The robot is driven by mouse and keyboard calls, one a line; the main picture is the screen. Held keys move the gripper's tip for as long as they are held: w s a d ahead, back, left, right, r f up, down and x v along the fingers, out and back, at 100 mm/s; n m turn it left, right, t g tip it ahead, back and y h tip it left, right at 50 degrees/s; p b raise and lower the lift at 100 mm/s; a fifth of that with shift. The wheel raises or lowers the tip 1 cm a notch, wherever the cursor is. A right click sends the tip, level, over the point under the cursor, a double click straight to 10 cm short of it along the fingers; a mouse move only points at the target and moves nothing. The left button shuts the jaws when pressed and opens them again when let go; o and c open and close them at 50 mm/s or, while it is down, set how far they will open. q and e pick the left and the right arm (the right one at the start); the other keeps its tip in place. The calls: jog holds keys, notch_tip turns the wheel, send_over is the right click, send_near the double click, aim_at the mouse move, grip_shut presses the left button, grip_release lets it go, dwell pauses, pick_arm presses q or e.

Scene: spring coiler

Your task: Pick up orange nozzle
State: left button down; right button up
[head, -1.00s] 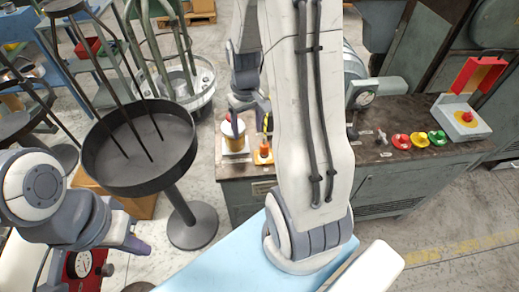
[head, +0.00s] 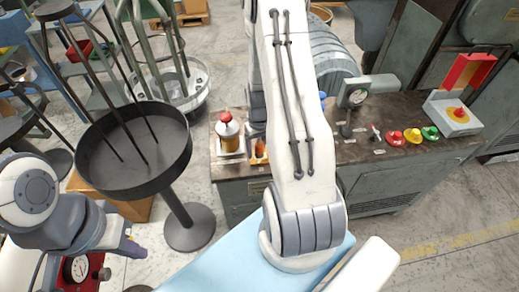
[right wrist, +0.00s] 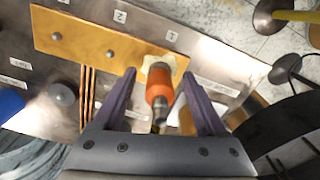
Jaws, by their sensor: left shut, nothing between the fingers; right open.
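The orange nozzle (right wrist: 160,85) stands on a yellow plate (right wrist: 95,42) near the label 1 in the right wrist view, its metal tip toward the camera. My right gripper (right wrist: 159,76) is open, with one purple finger on each side of the nozzle; I cannot tell whether they touch it. My left gripper (head: 132,247) is shut and empty at the lower left, far from the nozzle.
A gauge stand (head: 355,95), red, yellow and green parts (head: 413,135) and a red-yellow box (head: 460,105) are to the right. A round black tray (head: 110,165) stands left.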

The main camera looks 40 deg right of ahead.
jog(key=shift+f, duration=0.5)
grip_shut()
jog(key=shift+r, duration=0.1)
jog(key=shift+r, duration=0.55)
notch_tip(320, 180, up, 2)
jog(key=shift+w+r+b, duration=0.1)
jog(key=shift+r+b, duration=0.15)
jog(key=shift+b, duration=0.05)
jog(key=s+d+r+b, duration=0.1)
jog(key=s+d+r, duration=0.4)
jog(key=s, duration=0.5)
notch_tip(320, 180, up, 2)
jog(key=shift+s+d+r, duration=0.15)
jog(key=shift+s+d, duration=0.05)
jog(key=shift+s, duration=0.05)
